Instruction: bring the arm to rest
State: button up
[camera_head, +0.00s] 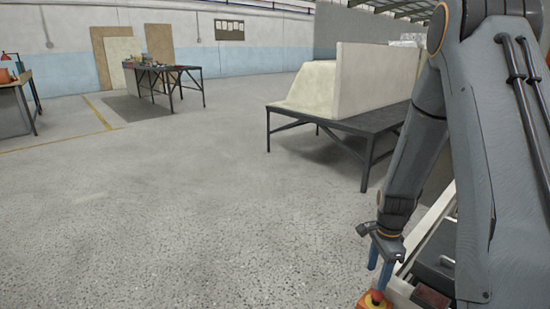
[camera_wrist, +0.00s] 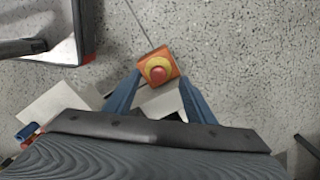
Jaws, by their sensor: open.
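My arm hangs down the right side of the head view, bent at the elbow, with its forearm pointing down. My gripper (camera_head: 379,268) is at its lower end, low over my base. Its two blue fingers are apart and nothing is between them. In the wrist view my gripper (camera_wrist: 160,79) also shows open, with a finger on each side. A red knob on an orange block lies just past the fingertips in that view and just below them in the head view. I cannot tell whether the fingers touch it.
A dark table (camera_head: 340,122) bearing a pale tub shell (camera_head: 303,88) and an upright slab (camera_head: 375,80) stands right of centre. A workbench (camera_head: 171,71) with small items stands at the back left, another table (camera_head: 12,82) at the left edge. The speckled floor (camera_head: 180,200) between is clear.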

jog(key=s+a+r+n, duration=0.4)
jog(key=a+r+n, duration=0.1)
jog(key=a+r, duration=0.35)
jog(key=s+a+r+n, duration=0.3)
jog(key=a+r+n, duration=0.3)
jog(key=a+r, duration=0.25)
jog(key=s+a+r+n, duration=0.4)
jog(key=s+n, duration=0.1)
jog(key=s, duration=0.3)
jog(key=s+a+r+n, duration=0.4)
jog(key=s+r+n, duration=0.1)
jog(key=s, duration=0.3)
jog(key=d+r+m+p, duration=0.3)
jog(key=d+r+p, duration=0.6)
jog(key=p, duration=1.1)
notch_tip(320, 180, up, 2)
jog(key=shift+d+r, duration=0.15)
jog(key=shift+d, duration=0.25)
jog(key=shift+c, duration=0.3)
